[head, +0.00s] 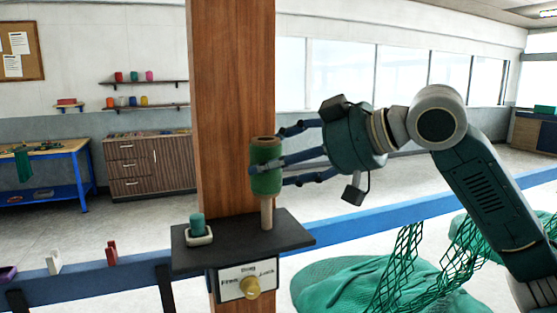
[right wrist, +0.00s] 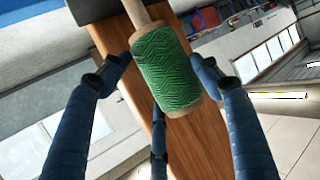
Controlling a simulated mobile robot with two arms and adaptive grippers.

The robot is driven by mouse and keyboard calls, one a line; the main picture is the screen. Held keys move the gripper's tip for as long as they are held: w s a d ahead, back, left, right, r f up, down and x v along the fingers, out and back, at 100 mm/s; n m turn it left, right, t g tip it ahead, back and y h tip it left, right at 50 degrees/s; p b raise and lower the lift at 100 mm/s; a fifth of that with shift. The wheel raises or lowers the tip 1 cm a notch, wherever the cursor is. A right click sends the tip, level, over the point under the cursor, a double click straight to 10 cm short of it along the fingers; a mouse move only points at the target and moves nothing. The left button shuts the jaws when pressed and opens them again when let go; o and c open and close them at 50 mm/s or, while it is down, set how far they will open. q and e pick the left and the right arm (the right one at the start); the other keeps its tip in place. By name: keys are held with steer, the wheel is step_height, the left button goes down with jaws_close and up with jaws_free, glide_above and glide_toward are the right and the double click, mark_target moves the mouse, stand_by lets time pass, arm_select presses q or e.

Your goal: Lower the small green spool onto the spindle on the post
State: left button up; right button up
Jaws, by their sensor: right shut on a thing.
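The small green spool (head: 266,172), wound with green twine on a wooden core, is upright in front of the wooden post. My right gripper (head: 279,160) comes from the right and is shut on it, fingers around its sides. The pale wooden spindle (head: 266,214) stands on the dark shelf and meets the spool's lower end. In the right wrist view the spool (right wrist: 166,70) lies between my blue fingers, and the spindle (right wrist: 136,12) runs in line with it. I cannot tell how far the spindle is inside the spool. My left gripper is not in view.
The dark shelf (head: 190,262) also holds a teal peg (head: 197,224) in a pale base. Below is a sign plate (head: 233,281) with a brass knob (head: 250,287). Space left of the spool is clear.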

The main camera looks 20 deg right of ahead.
steer(key=shift+f+b, duration=2.15)
steer(key=shift+f, duration=1.15)
steer(key=o, duration=1.3)
steer(key=v, duration=1.2)
